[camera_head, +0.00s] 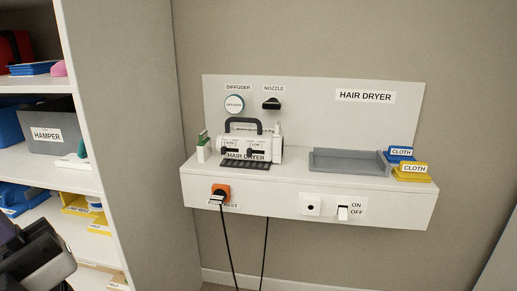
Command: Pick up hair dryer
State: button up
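The hair dryer (264,145) is a white unit with a black arched handle on top. It stands on the left part of a white wall shelf, with a "HAIR DRYER" label and a dark slotted piece at its front. My gripper (38,262) is partly in view as a dark shape at the lower left corner, far from the hair dryer. Its fingers cannot be made out clearly, so I cannot tell whether it is open or shut.
The wall shelf (290,190) also bears a grey tray (348,168), a blue cloth (399,159) and a yellow cloth (412,178). An orange-backed plug (220,193), cords and an on/off switch (343,213) are on its front. Shelving with a hamper bin (50,146) stands left.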

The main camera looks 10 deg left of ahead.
aim_at(266, 148)
jog(key=i+l+u, duration=0.1)
jog(key=i+u, duration=0.3)
jog(key=i+l+u, duration=0.35)
jog(key=i, duration=0.2)
jog(key=i+l+u, duration=0.4)
jog(key=i+j, duration=0.05)
